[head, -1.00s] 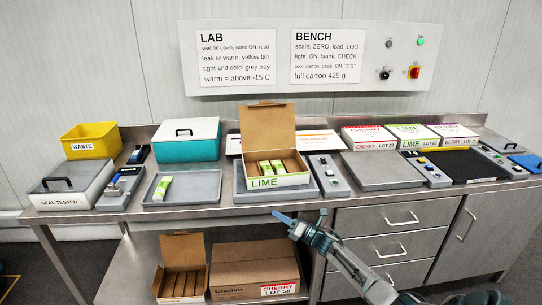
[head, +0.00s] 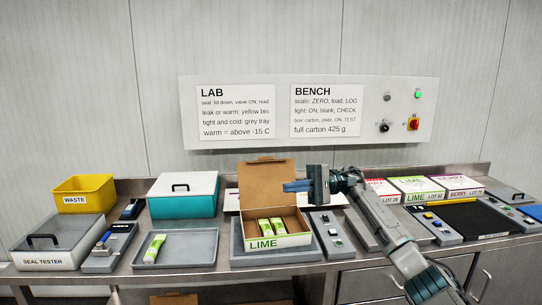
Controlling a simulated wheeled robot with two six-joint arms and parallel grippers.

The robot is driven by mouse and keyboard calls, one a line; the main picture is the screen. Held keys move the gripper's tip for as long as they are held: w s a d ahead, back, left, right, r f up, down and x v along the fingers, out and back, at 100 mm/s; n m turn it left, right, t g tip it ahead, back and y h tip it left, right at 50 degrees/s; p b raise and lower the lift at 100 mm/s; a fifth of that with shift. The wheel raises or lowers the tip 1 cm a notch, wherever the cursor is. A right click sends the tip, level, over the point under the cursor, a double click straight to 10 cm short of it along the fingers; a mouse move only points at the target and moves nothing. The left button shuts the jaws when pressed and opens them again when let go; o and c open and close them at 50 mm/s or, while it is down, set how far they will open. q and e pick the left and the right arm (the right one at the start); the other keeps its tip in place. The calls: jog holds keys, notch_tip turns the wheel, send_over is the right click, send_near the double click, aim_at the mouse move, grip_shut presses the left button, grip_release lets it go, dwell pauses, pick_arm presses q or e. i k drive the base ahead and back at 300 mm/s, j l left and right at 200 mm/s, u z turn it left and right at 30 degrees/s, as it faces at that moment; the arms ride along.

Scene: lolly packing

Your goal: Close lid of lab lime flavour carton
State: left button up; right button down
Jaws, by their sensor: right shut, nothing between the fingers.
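The lime carton (head: 264,243) stands on a grey plate (head: 240,256) near the middle of the bench. Its lid (head: 266,181) stands up, open, at the back. Several green-and-white lolly packs (head: 270,227) lie inside. My right gripper (head: 285,187) is shut and empty, with its blue fingers pointing left in front of the right part of the raised lid. I cannot tell whether the fingers touch the lid. My left gripper is not in view.
A grey tray (head: 205,248) with one green pack (head: 154,248) is left of the carton. A teal box (head: 180,205) stands behind it. A control box (head: 328,238) is close on the carton's right. Closed cartons (head: 418,187) stand at the back right.

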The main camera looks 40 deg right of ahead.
aim_at(261, 181)
jog(key=i+l, duration=0.45)
jog(key=l, duration=0.15)
jog(key=i+l, duration=0.9)
jog(key=l, duration=0.25)
